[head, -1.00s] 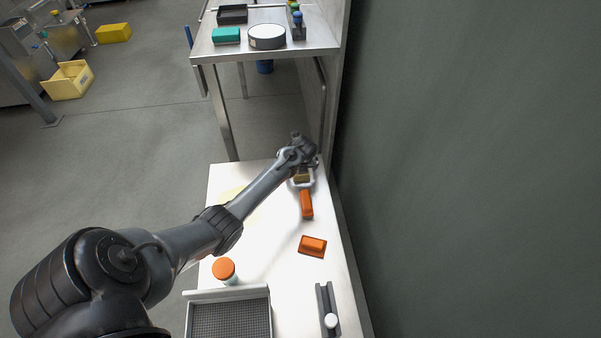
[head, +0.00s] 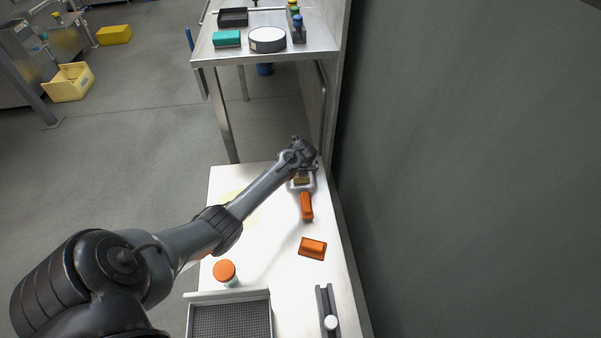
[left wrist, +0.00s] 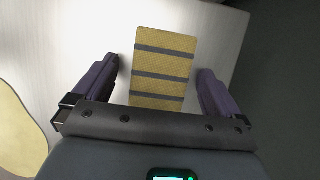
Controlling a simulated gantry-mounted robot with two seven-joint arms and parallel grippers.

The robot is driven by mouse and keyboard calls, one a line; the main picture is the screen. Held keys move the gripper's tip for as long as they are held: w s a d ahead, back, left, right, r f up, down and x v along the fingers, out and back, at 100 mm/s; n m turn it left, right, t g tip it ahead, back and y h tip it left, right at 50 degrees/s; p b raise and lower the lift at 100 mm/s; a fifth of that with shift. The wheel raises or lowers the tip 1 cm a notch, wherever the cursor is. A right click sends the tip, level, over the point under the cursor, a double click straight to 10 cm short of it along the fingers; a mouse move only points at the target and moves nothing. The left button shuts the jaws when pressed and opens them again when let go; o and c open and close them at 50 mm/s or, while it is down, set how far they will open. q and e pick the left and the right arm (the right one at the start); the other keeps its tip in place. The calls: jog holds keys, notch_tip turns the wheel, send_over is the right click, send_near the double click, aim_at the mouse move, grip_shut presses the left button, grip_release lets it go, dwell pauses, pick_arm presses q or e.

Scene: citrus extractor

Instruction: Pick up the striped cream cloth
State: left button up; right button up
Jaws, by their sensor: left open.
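The striped cream cloth (left wrist: 163,65) lies flat on the pale table, yellowish with several grey stripes across it. In the head view a small striped part of it (head: 302,180) shows just below my wrist. My left gripper (left wrist: 158,69) is open above the cloth, with one dark finger on each side of it and visible gaps between. I cannot tell the height of the fingertips over the table. In the head view my left gripper is at the table's far right corner, its fingers mostly hidden. My right gripper is in neither view.
An orange-handled item (head: 306,206) lies just nearer than the cloth, and an orange block (head: 312,247) nearer still. An orange-lidded jar (head: 225,272), a grey tray (head: 272,315) and a dark rail (head: 326,310) are near the front. A wall (head: 450,170) rises along the right.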

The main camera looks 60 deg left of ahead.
pick_arm(q)
jog(key=c, duration=1.1)
jog(key=shift+o, duration=0.2)
jog(key=shift+r, duration=0.45)
notch_tip(320, 180, up, 4)
jog(key=p, duration=0.3)
jog(key=shift+r, duration=0.15)
jog(key=w+d+r+p, duration=0.1)
jog(key=d+r, duration=0.1)
jog(key=d, duration=0.1)
jog(key=w+d+r+p, duration=0.2)
jog(key=d, duration=0.1)
jog(key=w+d+r+p, duration=0.1)
jog(key=d+r+p, duration=0.1)
jog(key=d, duration=0.2)
jog(key=shift+w, duration=0.2)
jog(key=shift+w+d+r+p, duration=0.2)
jog(key=shift+d+p, duration=0.1)
jog(key=shift+d, duration=0.1)
